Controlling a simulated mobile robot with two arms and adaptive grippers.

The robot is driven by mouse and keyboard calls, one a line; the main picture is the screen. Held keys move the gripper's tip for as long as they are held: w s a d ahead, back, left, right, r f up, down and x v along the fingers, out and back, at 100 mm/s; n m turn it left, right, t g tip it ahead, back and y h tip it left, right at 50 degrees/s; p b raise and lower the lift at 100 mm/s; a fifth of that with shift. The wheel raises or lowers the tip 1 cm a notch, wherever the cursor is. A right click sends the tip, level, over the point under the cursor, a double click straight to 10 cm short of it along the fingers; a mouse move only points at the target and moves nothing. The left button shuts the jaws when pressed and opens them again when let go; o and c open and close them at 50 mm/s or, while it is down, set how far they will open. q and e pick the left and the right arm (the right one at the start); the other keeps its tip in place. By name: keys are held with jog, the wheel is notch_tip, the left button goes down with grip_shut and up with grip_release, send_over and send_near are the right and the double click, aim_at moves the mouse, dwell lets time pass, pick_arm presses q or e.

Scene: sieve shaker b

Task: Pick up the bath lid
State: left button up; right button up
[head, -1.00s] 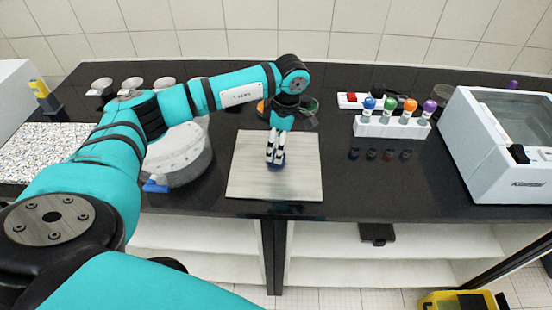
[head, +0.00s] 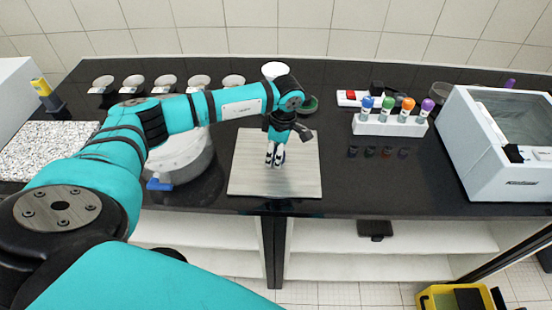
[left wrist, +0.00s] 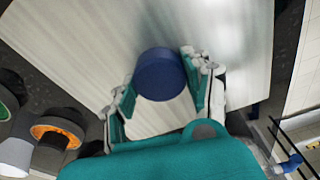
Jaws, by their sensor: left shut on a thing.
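The white bath box (head: 465,155) stands at the right end of the bench. Its grey, see-through top (head: 520,115), which looks like the lid, has a small black part (head: 515,153) at its front edge. My left gripper (head: 275,160) is far to the left of it, pointing down over a pale board. In the left wrist view, a dark blue round piece (left wrist: 160,74) sits between the fingers of my left gripper (left wrist: 163,95), which is shut on it. The blue piece is mostly hidden in the head view. My right gripper is not in view.
The pale board (head: 245,180) lies mid-bench. A rack (head: 390,126) with coloured-cap bottles stands between board and bath. Left of the board are a round grey machine (head: 180,160) and several small bowls (head: 165,82). Dark bench is clear in front of the rack.

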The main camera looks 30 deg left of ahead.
aim_at(275, 152)
pick_arm(q)
jog(key=shift+f, duration=0.1)
grip_shut()
jog(key=shift+r+b, duration=0.45)
jog(key=shift+r, duration=0.15)
notch_tip(275, 152, up, 2)
jog(key=shift+r+b, duration=0.1)
jog(key=shift+b, duration=0.55)
jog(key=s+d+b, duration=0.1)
jog(key=s+d, duration=0.1)
jog(key=d, duration=0.2)
jog(key=s+d+r+b, duration=0.1)
jog(key=s+d, duration=0.1)
jog(key=d, duration=0.2)
jog(key=s+d+b, duration=0.2)
jog(key=d, duration=0.3)
jog(key=shift+s+r, duration=0.2)
jog(key=shift+s, duration=0.2)
jog(key=shift+s+d+r, duration=0.15)
jog(key=shift+s+d, duration=0.2)
jog(key=shift+d, duration=0.25)
